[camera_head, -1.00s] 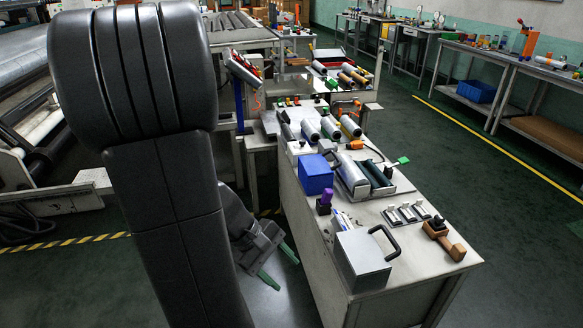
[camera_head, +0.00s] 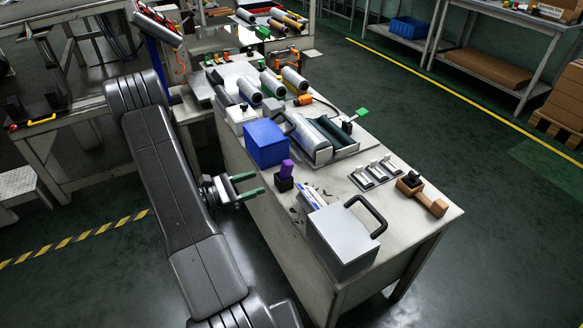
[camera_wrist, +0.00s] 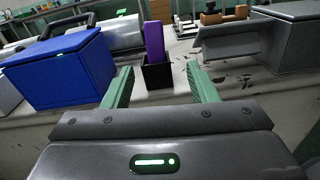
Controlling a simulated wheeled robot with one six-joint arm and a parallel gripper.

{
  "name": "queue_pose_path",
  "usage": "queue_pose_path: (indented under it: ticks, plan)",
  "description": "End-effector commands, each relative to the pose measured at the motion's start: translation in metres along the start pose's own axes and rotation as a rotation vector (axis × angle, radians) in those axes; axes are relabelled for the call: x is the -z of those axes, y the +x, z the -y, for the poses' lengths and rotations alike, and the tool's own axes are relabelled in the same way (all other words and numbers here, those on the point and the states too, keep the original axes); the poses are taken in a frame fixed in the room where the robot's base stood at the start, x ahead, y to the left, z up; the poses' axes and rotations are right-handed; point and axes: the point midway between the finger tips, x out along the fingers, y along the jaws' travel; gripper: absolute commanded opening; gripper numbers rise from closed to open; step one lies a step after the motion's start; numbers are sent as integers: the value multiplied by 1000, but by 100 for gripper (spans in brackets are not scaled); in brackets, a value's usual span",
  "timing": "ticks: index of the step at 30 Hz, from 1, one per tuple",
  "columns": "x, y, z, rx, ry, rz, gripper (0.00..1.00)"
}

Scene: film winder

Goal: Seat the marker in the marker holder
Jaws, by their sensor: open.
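A purple block-shaped marker (camera_head: 286,169) stands upright in a small black square holder (camera_head: 284,184) near the table's left edge. In the wrist view the marker (camera_wrist: 154,42) rises well above the holder (camera_wrist: 157,77); its lower end is hidden inside, so I cannot tell how deep it sits. My gripper (camera_head: 257,184) is open and empty, its green fingers pointing at the holder from the left. In the wrist view the fingers (camera_wrist: 159,76) stand to either side of the holder, which is still beyond them and apart from them.
A blue box (camera_head: 265,144) stands just behind the holder, and a grey metal box (camera_head: 340,240) with a black handle in front.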

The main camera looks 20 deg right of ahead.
Motion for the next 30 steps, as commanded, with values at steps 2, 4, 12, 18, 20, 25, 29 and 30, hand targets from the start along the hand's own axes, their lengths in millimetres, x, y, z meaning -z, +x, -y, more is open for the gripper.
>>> queue_pose_path:
  ticks: [2, 4, 12, 18, 20, 25, 29, 30]
  plan:
    - [5, -1, -3, -16, -9, 10, 53]
    - [5, 4, -4, -19, -11, 13, 53]
    - [4, 45, -4, -14, -10, 11, 53]
    - [4, 74, -4, -15, -9, 11, 53]
    - [4, 79, -5, -16, -10, 11, 53]
    - [4, 86, -5, -17, -10, 11, 53]
    - [4, 99, -5, -15, -10, 11, 53]
    - [4, 105, -5, -14, -10, 11, 53]
